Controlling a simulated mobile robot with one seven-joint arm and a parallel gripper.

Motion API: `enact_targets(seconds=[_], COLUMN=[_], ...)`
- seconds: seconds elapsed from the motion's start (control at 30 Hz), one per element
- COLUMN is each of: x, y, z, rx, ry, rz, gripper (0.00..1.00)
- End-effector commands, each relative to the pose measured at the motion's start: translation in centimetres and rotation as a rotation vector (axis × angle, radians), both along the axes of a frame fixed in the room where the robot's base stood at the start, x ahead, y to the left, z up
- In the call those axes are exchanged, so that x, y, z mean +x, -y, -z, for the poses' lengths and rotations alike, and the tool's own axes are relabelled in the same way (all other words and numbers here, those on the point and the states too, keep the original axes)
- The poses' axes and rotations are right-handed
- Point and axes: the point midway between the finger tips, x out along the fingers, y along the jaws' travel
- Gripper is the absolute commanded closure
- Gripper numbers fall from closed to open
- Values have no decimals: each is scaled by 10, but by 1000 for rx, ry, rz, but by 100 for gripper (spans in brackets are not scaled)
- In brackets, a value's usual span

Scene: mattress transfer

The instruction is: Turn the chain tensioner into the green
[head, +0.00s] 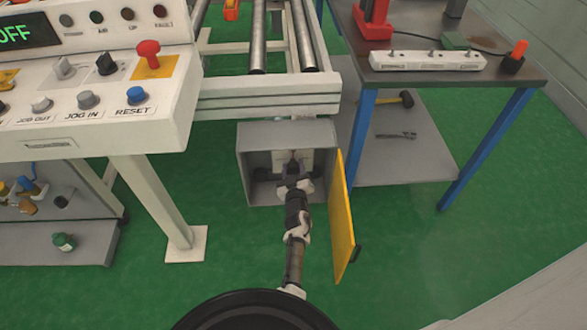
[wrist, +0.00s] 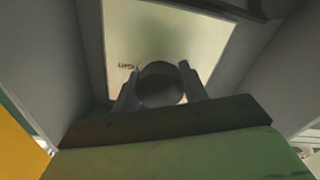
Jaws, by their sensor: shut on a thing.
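The chain tensioner's housing is a grey open box (head: 247,165) under the end of the roller conveyor in the head view. Its yellow door (head: 342,222) stands open to the right. My gripper (head: 292,168) reaches inside the box. In the wrist view my gripper (wrist: 160,88) is shut on a round dark knob (wrist: 162,80), one finger on each side. Behind the knob is a pale plate (wrist: 180,40) with small lettering that seems to read "TIGHT", upside down. No green mark and no pointer can be made out; the knob and fingers cover part of the plate.
The control console (head: 95,90) with buttons and its leg (head: 160,200) stand left of the box. A workbench (head: 440,70) with blue legs is at right; a hammer (head: 395,100) lies on its lower shelf. Green floor (head: 420,270) is clear at lower right.

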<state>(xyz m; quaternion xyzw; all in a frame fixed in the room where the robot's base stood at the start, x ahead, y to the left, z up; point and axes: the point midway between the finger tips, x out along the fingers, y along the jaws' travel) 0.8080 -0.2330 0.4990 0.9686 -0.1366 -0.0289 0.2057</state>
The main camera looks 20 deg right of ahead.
Motion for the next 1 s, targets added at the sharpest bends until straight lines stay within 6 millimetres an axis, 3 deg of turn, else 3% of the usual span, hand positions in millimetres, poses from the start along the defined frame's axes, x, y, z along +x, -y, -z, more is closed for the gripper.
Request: enact_targets(seconds=[0.63, 0.67, 0.8, 1.0], x=[-1, -1, -1, 0], y=[0, 0, 0, 0], z=[1, 1, 1, 0], rx=[-51, -51, -50, -51], ry=[-17, -17, -16, -16], rz=[1, 1, 1, 0], gripper=[80, 56, 37, 35])
